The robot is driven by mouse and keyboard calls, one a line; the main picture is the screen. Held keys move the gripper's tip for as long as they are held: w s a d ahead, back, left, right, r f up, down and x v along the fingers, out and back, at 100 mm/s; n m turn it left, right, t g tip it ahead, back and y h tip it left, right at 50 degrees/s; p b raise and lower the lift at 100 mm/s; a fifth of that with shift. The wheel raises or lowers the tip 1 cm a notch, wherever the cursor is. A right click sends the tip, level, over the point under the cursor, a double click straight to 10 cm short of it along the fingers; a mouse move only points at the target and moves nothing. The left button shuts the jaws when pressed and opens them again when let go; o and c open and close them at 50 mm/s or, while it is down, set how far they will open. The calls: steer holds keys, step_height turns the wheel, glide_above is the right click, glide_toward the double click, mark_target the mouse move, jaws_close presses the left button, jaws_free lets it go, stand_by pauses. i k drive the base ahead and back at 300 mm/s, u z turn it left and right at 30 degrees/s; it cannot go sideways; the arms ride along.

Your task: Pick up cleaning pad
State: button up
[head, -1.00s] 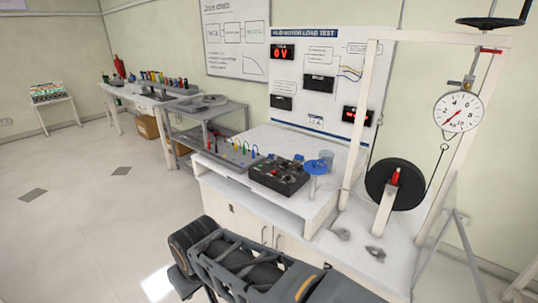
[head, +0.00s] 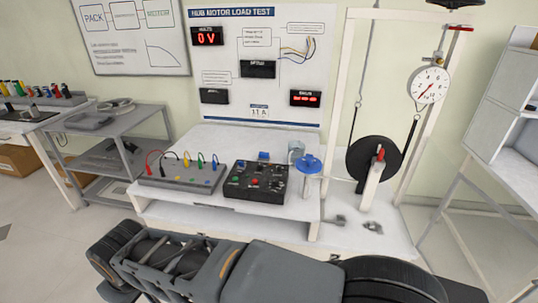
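I cannot make out a cleaning pad for certain in the head view. A small blue item (head: 264,155) lies at the back of the white bench, behind the black control box, too small to identify. A blue round disc (head: 309,164) stands on a post at the bench's right end, beside a clear jar (head: 296,150). My gripper is not in view, so whether it is open or holds anything is hidden.
The white bench (head: 232,210) holds a grey lead tray (head: 185,172) and a black control box (head: 255,181). A wheel rig (head: 374,160) with a dial gauge (head: 429,86) stands right. A grey cart (head: 115,145) stands left. Floor shows at far left.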

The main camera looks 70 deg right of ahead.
mark_target(263, 156)
steer(key=z, duration=0.8)
steer(key=i, duration=0.85)
steer(key=z, duration=1.2)
steer(key=i, duration=0.25)
steer(key=z, duration=0.15)
